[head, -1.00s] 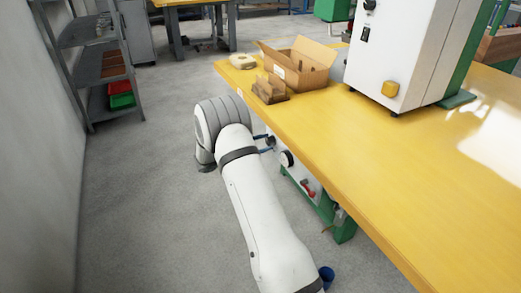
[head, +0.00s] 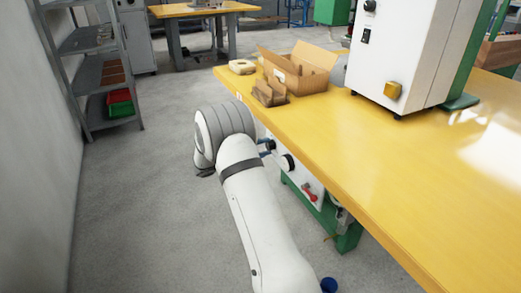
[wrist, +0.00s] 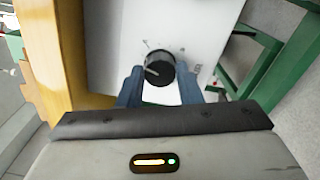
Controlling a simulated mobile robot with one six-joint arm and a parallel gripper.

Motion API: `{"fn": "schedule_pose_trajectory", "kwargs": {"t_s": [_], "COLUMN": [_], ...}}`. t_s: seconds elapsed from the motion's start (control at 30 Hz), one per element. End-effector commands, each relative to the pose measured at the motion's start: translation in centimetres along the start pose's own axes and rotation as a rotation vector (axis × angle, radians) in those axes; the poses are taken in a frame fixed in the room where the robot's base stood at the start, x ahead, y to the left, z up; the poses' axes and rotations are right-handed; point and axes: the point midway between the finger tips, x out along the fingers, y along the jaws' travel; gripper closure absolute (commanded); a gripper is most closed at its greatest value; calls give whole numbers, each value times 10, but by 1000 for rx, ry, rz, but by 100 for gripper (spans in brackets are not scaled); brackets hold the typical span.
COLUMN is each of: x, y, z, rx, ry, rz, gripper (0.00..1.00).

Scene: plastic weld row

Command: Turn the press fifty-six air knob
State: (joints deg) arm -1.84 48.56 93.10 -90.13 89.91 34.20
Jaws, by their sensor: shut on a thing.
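The air knob (wrist: 160,68) is a round black knob with a pale pointer line, on a white panel under the yellow bench. In the wrist view it sits between the two blue fingers of my gripper (wrist: 161,88), which are shut on it. In the head view my gripper (head: 266,149) is at the panel's left part, mostly hidden behind my white arm. The black end of the held knob (head: 270,144) shows there a little.
Another black knob (head: 287,162) and a red lever (head: 309,194) are on the panel to the right. Green bench legs (head: 348,236) stand nearby. Above, the yellow bench top (head: 330,140) holds an open carton (head: 300,70) and a white machine (head: 400,50). Grey floor (head: 130,200) lies open at left.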

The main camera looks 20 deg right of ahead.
Motion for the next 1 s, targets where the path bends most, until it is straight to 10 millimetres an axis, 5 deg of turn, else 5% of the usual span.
{"fn": "schedule_pose_trajectory", "kwargs": {"t_s": [0.2,0.23,0.47,0.77,1.0], "x": [2,2,1,-4,-41], "y": [0,0,0,1,3], "z": [1,1,0,0,0], "rx": [-1,-1,-2,-2,-2], "ry": [-4,-4,-2,1,2], "rz": [-1,-1,-1,0,0], "gripper": [91,67,48,47,47]}}
